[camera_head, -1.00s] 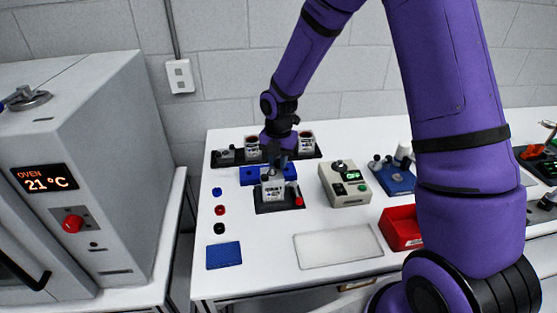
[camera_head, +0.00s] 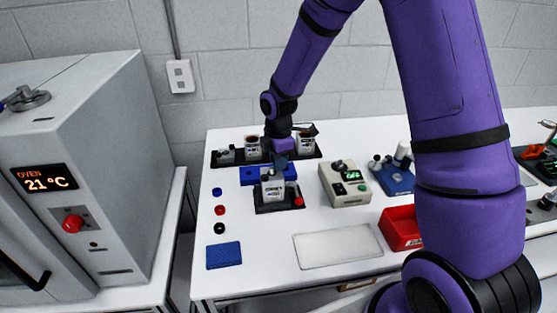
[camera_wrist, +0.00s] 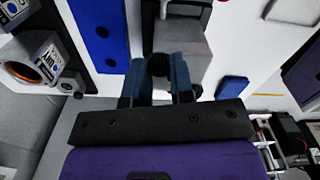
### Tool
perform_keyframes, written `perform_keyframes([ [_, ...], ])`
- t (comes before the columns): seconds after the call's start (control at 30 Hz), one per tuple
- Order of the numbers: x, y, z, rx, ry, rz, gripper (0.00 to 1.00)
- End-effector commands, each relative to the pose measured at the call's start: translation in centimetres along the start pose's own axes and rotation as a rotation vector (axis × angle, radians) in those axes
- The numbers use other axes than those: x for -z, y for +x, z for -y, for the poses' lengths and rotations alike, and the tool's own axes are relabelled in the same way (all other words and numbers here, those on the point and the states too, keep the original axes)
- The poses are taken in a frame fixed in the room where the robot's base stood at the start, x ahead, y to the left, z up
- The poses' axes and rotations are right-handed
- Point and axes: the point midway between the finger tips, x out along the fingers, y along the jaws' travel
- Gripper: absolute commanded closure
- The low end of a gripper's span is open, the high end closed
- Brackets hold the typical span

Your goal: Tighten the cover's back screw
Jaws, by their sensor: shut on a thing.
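The servo unit (camera_head: 273,187), a light grey box with a printed label, stands in a black fixture (camera_head: 278,208) on the white table. In the wrist view, a grey box face (camera_wrist: 185,45) lies just beyond my fingers. My gripper (camera_head: 280,163) is over the back of the unit, pointing down. In the wrist view its blue fingers (camera_wrist: 158,75) are shut on a dark, round tool (camera_wrist: 158,64), seen end-on. The tool's tip, the cover's back screw and any contact between them are hidden.
A blue block (camera_head: 250,176) lies close behind the fixture. A black rack (camera_head: 226,157) with more servo units is at the back. A beige meter (camera_head: 345,184) stands to the right, with a red bin (camera_head: 401,228) beyond. A pale mat (camera_head: 338,246) lies clear in front.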

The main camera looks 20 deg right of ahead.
Motion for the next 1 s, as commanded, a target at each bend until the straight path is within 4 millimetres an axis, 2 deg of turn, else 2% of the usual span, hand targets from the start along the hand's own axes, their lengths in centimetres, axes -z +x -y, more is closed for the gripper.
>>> perform_keyframes([
  [0.3,0.02,-0.05,-0.05,-0.002,0.078,0.0,1.0],
  [0.73,0.02,-0.06,-0.06,-0.002,0.086,0.0,1.0],
  [0.77,0.01,-0.06,-0.07,-0.002,0.086,0.0,0.73],
  [0.83,0.01,-0.06,-0.06,-0.002,0.086,0.0,0.57],
  [0.87,0.01,-0.05,-0.06,-0.002,0.086,0.0,0.51],
  [1.0,0.01,-0.03,-0.04,-0.001,0.086,0.0,0.51],
])
